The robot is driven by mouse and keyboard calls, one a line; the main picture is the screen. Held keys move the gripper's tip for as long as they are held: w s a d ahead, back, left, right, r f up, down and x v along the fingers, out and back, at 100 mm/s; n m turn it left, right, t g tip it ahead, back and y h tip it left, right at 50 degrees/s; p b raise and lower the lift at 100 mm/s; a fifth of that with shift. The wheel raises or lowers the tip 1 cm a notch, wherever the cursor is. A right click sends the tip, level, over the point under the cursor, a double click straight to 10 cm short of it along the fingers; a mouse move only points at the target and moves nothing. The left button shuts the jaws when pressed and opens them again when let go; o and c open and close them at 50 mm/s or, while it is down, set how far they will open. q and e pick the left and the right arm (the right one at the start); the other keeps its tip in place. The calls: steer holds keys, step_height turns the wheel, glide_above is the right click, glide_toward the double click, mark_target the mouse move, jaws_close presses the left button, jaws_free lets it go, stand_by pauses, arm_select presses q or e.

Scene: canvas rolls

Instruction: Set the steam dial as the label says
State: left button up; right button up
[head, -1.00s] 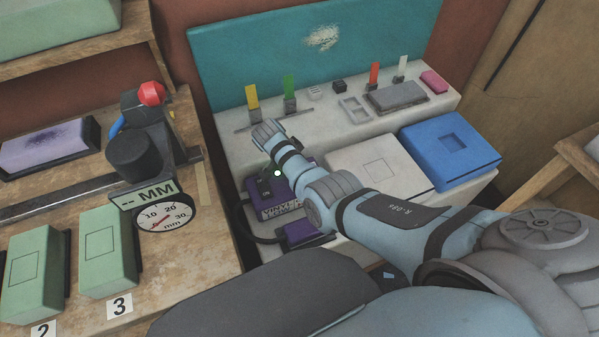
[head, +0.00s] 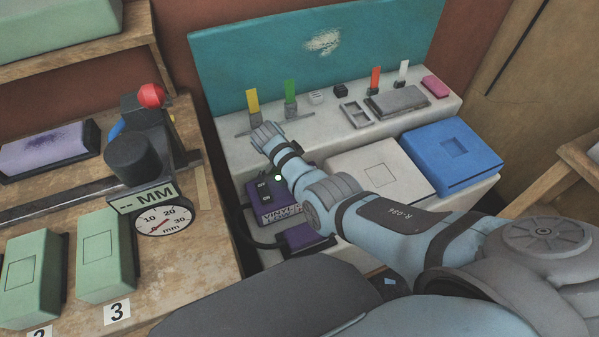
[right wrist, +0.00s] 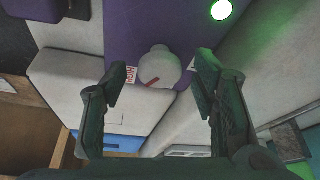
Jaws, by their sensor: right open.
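The purple steam unit (head: 256,193) stands on the pale bench, with OFF and ON marks on its top. Its front label (head: 282,213) starts with "VINYL"; the rest is too small or covered to read. A green light (head: 278,178) is lit on it and also glows in the right wrist view (right wrist: 221,9). A whitish round dial knob (right wrist: 158,67) sits on the purple face in the right wrist view. My right gripper (right wrist: 162,85) is open, its fingers on either side of the knob with gaps; I see no contact. My right forearm hides the knob in the head view.
A purple block (head: 306,238) is joined to the unit by a black cable. A white box (head: 375,165) and a blue box (head: 450,155) stand to the right. A gauge (head: 163,220) and green blocks (head: 105,258) are on the left table.

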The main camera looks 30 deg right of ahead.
steer(key=w+v, duration=0.1)
steer(key=v, duration=1.1)
steer(key=shift+s, duration=0.45)
